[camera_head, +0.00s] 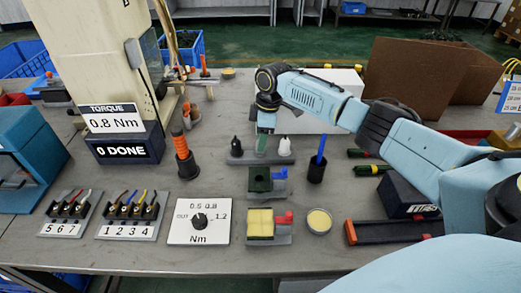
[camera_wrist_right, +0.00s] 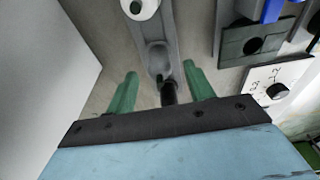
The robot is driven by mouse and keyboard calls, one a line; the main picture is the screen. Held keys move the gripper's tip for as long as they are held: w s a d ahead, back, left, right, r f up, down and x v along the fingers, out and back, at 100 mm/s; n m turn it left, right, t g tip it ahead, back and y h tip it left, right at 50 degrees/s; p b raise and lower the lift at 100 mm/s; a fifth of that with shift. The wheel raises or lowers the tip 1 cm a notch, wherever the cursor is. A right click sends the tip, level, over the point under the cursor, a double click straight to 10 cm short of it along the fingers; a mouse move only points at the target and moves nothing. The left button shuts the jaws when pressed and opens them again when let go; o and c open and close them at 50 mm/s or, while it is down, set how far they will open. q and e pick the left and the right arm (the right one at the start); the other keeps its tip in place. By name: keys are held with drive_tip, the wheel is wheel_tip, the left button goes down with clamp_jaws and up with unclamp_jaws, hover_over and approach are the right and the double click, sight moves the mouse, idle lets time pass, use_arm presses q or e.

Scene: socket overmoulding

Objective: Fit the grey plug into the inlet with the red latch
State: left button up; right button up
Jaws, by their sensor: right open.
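A grey stand (camera_head: 247,160) holds a black plug (camera_head: 236,146) at its left end and a white plug (camera_head: 285,147) at its right. In the right wrist view a rounded grey form (camera_wrist_right: 157,58) sits mid-stand; it looks like the grey plug, but blends with the stand. My right gripper (camera_head: 261,144) is open over the stand's middle, hiding that spot in the head view. Its green fingertips (camera_wrist_right: 161,70) flank the grey form, with no visible contact. The yellow inlet (camera_head: 260,223) with the red latch (camera_head: 284,217) is nearer me. My left gripper is out of view.
A dark green inlet (camera_head: 260,180) with a blue latch lies between the stand and the yellow inlet. A pen cup (camera_head: 316,172) stands to its right. A dial plate (camera_head: 199,222) lies left of the yellow inlet, a round yellow tin (camera_head: 319,221) right of it.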

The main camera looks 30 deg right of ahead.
wheel_tip(320, 180, down, 3)
drive_tip(key=shift+a+r+b, duration=0.1)
drive_tip(key=shift+b, duration=0.2)
drive_tip(key=shift+w+f, duration=0.1)
drive_tip(key=shift+f, duration=0.1)
drive_tip(key=shift+c, duration=0.3)
drive_tip(key=c, duration=0.9)
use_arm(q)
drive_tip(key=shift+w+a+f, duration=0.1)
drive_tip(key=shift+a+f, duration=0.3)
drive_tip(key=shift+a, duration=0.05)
use_arm(e)
drive_tip(key=shift+r, duration=0.1)
drive_tip(key=shift+c, duration=0.4)
